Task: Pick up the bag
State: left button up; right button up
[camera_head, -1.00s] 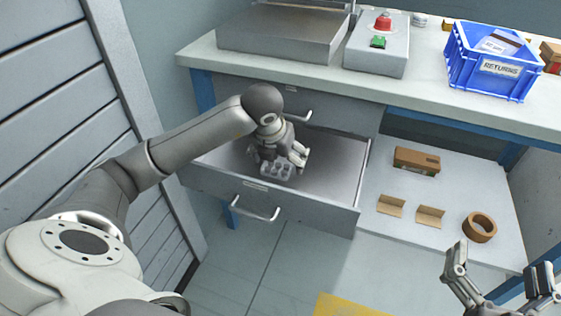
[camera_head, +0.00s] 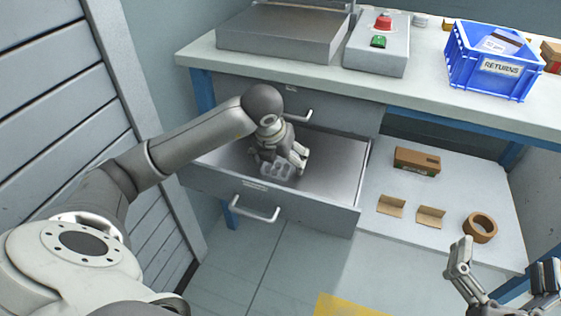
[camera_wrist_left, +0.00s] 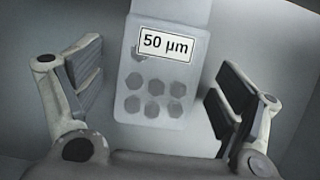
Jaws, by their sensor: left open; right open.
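A pale translucent bag (camera_wrist_left: 150,95) with a white "50 µm" label and several dark hexagonal pieces lies in the open drawer. It also shows in the head view (camera_head: 277,171). My left gripper (camera_wrist_left: 155,82) is open in the left wrist view, one finger on each side of the bag, with gaps on both sides. In the head view my left gripper (camera_head: 280,160) points down into the drawer and partly hides the bag. My right gripper (camera_head: 504,268) is open and empty at the lower right.
The grey drawer (camera_head: 335,165) is pulled out under the bench top (camera_head: 430,101). On the lower shelf are a brown box (camera_head: 417,161), two cardboard pieces and a tape roll (camera_head: 480,228). A blue RETURNS crate (camera_head: 491,76) and a red-button box (camera_head: 377,52) stand on top.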

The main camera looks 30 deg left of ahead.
dwell(0.4)
pick_arm(q)
jog(key=shift+s, duration=0.1)
jog(key=c, duration=1.1)
jog(key=shift+c, duration=0.2)
jog(key=shift+s+d, duration=0.1)
